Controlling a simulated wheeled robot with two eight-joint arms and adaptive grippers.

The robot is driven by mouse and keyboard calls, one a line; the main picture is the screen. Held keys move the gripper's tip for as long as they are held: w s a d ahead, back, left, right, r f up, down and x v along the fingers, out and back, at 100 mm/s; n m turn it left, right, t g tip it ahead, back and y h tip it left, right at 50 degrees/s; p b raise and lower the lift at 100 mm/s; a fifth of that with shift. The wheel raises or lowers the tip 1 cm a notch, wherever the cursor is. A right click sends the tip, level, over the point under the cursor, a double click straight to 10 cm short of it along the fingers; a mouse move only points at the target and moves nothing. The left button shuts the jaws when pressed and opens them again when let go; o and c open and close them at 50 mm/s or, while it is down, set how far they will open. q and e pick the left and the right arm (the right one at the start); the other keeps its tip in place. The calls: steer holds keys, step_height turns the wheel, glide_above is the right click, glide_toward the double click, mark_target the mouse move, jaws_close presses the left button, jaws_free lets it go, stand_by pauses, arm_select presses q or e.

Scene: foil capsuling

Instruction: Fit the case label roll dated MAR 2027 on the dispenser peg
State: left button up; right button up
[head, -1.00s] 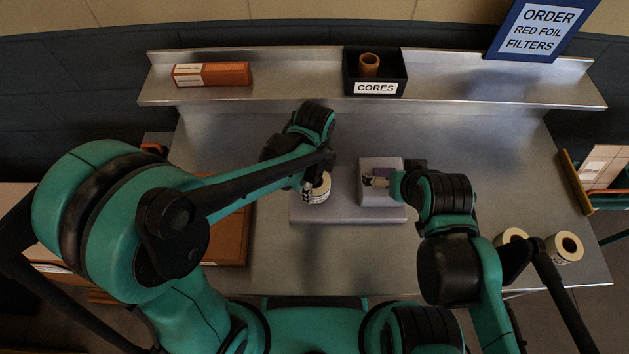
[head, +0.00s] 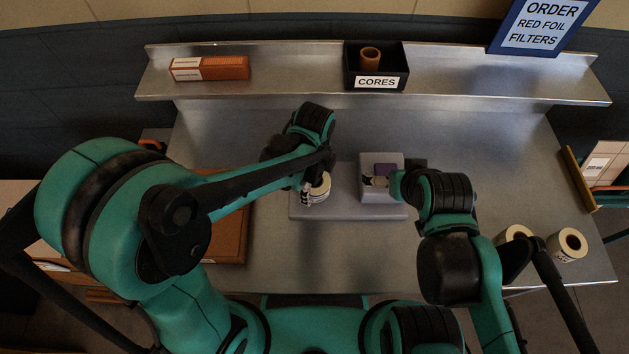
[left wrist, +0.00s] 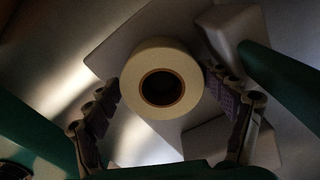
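A white label roll (left wrist: 132,92) with a dark round core sits between the fingertips of my left gripper (left wrist: 160,85), which meet its rim on both sides. In the head view the same roll (head: 320,187) is over the left part of a grey dispenser base (head: 300,212). The roll's date is not readable, and no peg shows in its dark core. My right gripper (head: 377,181) is at the raised grey block (head: 394,196) on the right of the base, below a dark purple patch; its fingers are too small to judge.
Two more label rolls (head: 568,244) stand at the table's right edge, one partly hidden by my right arm. A back shelf (head: 300,80) holds an orange-brown box (head: 209,68) and a black CORES bin (head: 375,78). A brown tray (head: 236,225) lies under my left arm. The table's back middle is clear.

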arm_select(q)
steer(key=shift+w+r, duration=0.1)
step_height(320, 180, up, 12)
stand_by(0.5)
stand_by(0.6)
